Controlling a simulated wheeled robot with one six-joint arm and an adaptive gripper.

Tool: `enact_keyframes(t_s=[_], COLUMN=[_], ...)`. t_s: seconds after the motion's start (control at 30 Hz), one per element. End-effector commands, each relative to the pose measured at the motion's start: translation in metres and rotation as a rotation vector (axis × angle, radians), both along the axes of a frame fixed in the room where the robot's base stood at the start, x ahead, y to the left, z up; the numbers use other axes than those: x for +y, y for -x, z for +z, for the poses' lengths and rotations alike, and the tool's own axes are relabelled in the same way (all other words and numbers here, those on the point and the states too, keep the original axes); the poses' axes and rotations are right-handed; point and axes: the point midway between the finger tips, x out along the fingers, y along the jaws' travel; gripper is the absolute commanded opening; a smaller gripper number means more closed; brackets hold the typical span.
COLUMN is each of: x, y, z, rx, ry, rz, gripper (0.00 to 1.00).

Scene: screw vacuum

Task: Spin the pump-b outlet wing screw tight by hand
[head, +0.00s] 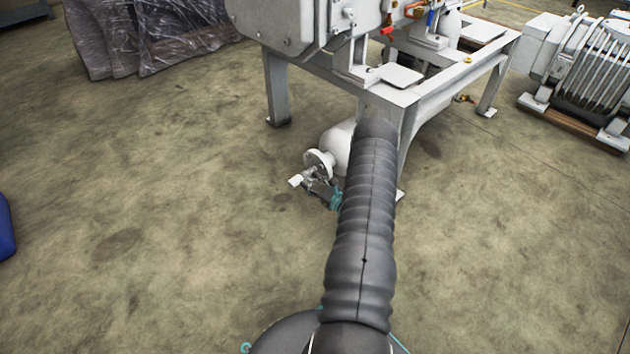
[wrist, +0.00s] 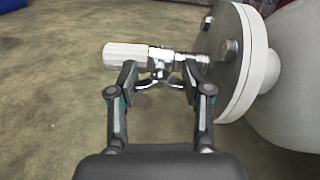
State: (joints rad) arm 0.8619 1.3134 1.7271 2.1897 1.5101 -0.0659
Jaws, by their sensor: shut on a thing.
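The pump-b outlet is a white round flange (wrist: 245,65) on a white rounded vessel (wrist: 290,60), with a metal fitting (wrist: 185,57) reaching left from it to a white ribbed cylinder (wrist: 124,56). The wing screw (wrist: 158,82), a small shiny metal piece with wings, hangs under the fitting. My gripper (wrist: 159,74) is shut on the wing screw, one finger at each side, and the tips partly hide the wing ends. In the head view my gripper (head: 320,188) is just below the flange (head: 319,163), small and partly hidden by my arm; the wing screw cannot be made out there.
A grey steel frame (head: 277,90) with machinery stands over the vessel. A finned grey unit (head: 597,70) is at the right, a plastic-wrapped load (head: 140,35) at the upper left, and a blue object (head: 5,228) at the left edge. The floor on the left is clear.

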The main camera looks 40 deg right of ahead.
Motion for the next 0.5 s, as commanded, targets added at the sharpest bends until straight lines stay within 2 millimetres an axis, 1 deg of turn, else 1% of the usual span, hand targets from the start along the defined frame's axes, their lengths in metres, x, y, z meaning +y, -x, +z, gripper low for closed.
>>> enact_keyframes(t_s=[0.03,0.1,0.5], x=[-0.0116,-0.0079,-0.0021], y=[0.0003,0.0011,-0.0002], z=[0.0008,0.0014,0.0048], rx=[-0.002,-0.003,-0.010], ry=[0.007,0.006,0.008], rz=[-0.012,-0.017,-0.015], gripper=[0.19,0.14,0.14])
